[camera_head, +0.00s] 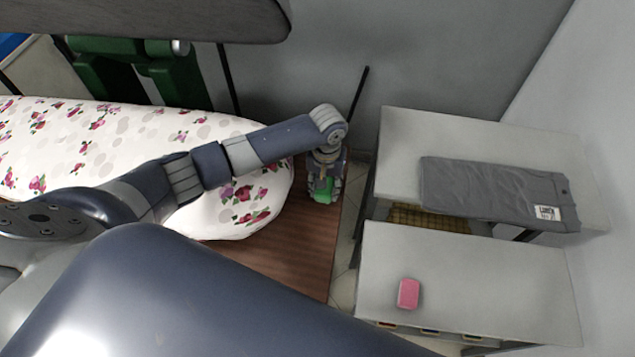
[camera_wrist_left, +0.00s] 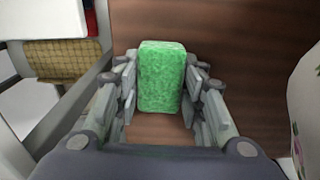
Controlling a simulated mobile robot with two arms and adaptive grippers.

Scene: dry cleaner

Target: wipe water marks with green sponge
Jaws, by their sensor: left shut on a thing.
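The green sponge (camera_wrist_left: 161,78) is held between the fingers of my left gripper (camera_wrist_left: 160,95) in the left wrist view. In the head view my left gripper (camera_head: 324,180) points down over the right end of the brown wooden surface (camera_head: 300,255), and a bit of the green sponge (camera_head: 322,190) shows between its fingers. I cannot tell whether the sponge touches the wood. No water marks can be made out on the visible wood. My right gripper is not in view.
A floral ironing board (camera_head: 215,205) lies left of the gripper. To the right, past a gap, stand two light tables; the rear one (camera_head: 400,140) bears folded grey cloth (camera_head: 490,190), the front one (camera_head: 500,290) a pink block (camera_head: 408,293). A wicker basket (camera_head: 430,218) sits between them.

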